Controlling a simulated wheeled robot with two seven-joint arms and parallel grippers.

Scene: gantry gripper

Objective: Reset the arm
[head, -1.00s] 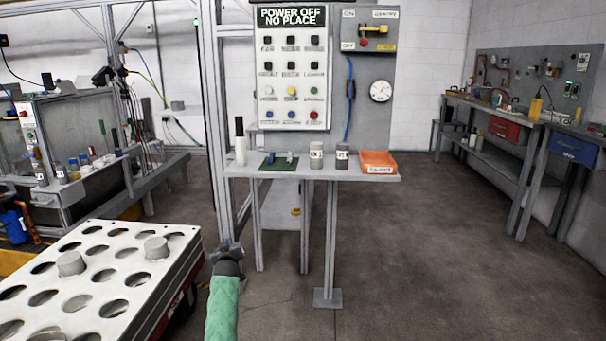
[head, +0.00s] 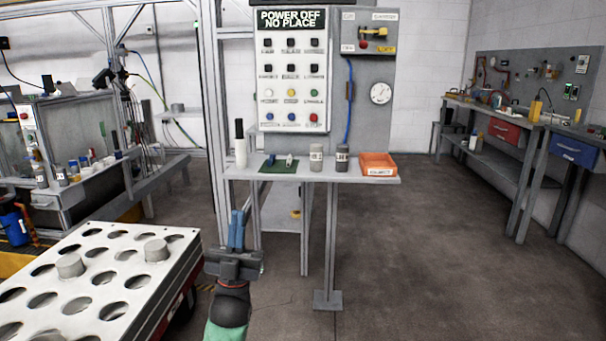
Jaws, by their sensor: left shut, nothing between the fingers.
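My left gripper (head: 236,232) is in the lower middle of the head view. Its blue fingers are together and point up, with nothing between them. It is in front of the narrow shelf table (head: 300,173), below its left end, and right of the white tray with round holes. My right arm and gripper do not show. Behind the table, a control panel (head: 291,72) reads "POWER OFF NO PLACE". To its right is a gantry switch (head: 374,33) with a yellow handle and a red part.
The white holed tray (head: 128,235) holds two grey cylinders (head: 70,266). On the shelf stand a white bottle (head: 240,150), a green mat (head: 276,168), two grey jars and an orange bin (head: 379,164). A workbench (head: 520,130) stands at right. The floor between is clear.

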